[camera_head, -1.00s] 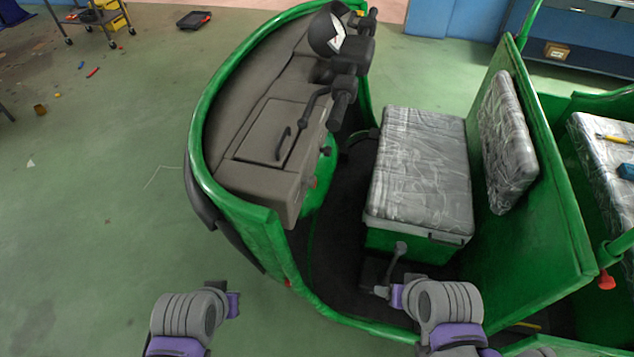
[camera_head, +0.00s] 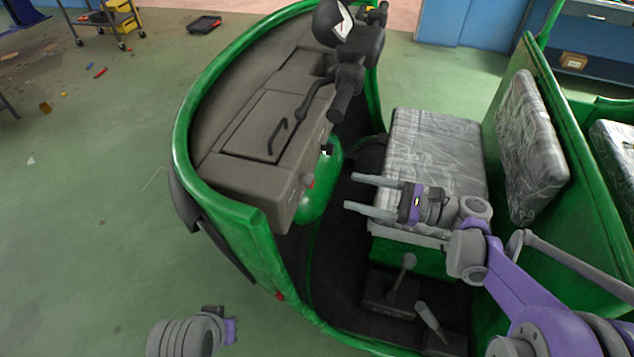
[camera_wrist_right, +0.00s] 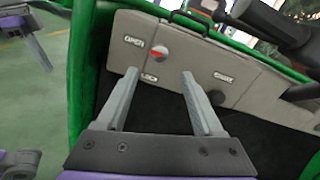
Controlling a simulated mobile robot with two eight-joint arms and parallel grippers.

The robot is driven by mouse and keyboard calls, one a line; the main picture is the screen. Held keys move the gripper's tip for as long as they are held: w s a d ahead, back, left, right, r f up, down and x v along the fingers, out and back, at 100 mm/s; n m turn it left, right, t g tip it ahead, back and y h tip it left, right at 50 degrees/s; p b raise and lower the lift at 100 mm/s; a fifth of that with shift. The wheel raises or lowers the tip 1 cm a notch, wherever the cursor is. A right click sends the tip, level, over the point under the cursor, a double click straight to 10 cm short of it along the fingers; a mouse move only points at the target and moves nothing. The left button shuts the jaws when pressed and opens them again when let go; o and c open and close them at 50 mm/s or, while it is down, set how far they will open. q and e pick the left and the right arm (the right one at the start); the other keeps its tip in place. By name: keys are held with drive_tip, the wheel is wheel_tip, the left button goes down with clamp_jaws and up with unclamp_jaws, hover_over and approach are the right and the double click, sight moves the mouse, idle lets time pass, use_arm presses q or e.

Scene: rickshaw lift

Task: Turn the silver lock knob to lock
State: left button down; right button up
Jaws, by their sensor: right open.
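The silver lock knob (camera_wrist_right: 159,52) with a red mark sits on the grey front panel (camera_wrist_right: 188,54) in the right wrist view. An OPEN label (camera_wrist_right: 133,41) is to its left and a LOCK label (camera_wrist_right: 149,77) just below it. In the head view the knob (camera_head: 308,181) is a small reddish spot on the dashboard's side. My right gripper (camera_head: 352,192) is open and empty, its fingers pointing at the panel, apart from the knob. In the wrist view its fingertips (camera_wrist_right: 160,74) lie on either side below the knob. My left arm shows at lower left; its fingers are not visible.
A dark knob (camera_wrist_right: 217,97) sits right of the lock knob, near a START label (camera_wrist_right: 223,77). The handlebar (camera_head: 345,85) is above the dashboard. The wrapped seat (camera_head: 435,150) is behind and below my right gripper. Floor levers (camera_head: 403,275) stand below.

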sight(313, 181)
drive_tip(key=x, duration=0.9)
drive_tip(key=shift+a, duration=0.35)
clamp_jaws()
